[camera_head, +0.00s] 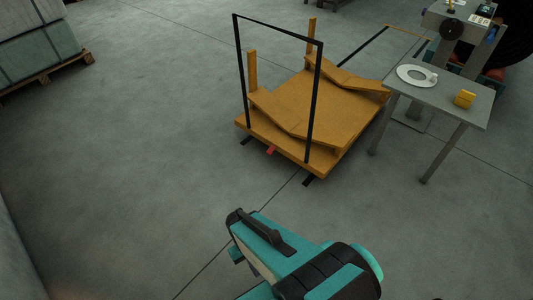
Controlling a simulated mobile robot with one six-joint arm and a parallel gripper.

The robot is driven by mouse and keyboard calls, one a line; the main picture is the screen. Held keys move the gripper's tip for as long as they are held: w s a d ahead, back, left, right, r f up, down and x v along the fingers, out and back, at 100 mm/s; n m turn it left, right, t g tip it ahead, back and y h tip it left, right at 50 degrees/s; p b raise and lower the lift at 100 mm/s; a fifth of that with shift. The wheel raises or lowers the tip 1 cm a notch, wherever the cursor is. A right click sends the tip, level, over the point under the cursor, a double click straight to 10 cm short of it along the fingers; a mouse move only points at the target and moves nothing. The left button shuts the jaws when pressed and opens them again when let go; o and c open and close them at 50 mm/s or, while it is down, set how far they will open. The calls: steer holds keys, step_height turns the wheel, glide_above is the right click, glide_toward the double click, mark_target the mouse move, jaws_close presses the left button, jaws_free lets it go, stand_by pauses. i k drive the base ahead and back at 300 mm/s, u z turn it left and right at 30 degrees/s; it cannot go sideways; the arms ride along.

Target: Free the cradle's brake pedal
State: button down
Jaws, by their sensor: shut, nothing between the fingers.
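The orange cradle (312,104) stands on the floor at the upper middle, with sloped supports on its deck and two upright posts. A tall black push frame (278,28) rises at its near side. A small red pedal (271,150) sticks out low at the cradle's near edge, between two dark feet. Whether it is pressed down or raised cannot be told at this size. My teal and black arm (300,262) reaches in from the bottom, well short of the cradle. My gripper's fingers do not show; nothing touches the pedal.
Pallet-borne crates (38,50) are far left. The floor between my arm and the pedal is clear.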

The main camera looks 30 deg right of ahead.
mark_target(271, 149)
steer(key=u, duration=0.45)
steer(key=i, duration=0.9)
steer(key=u, duration=0.6)
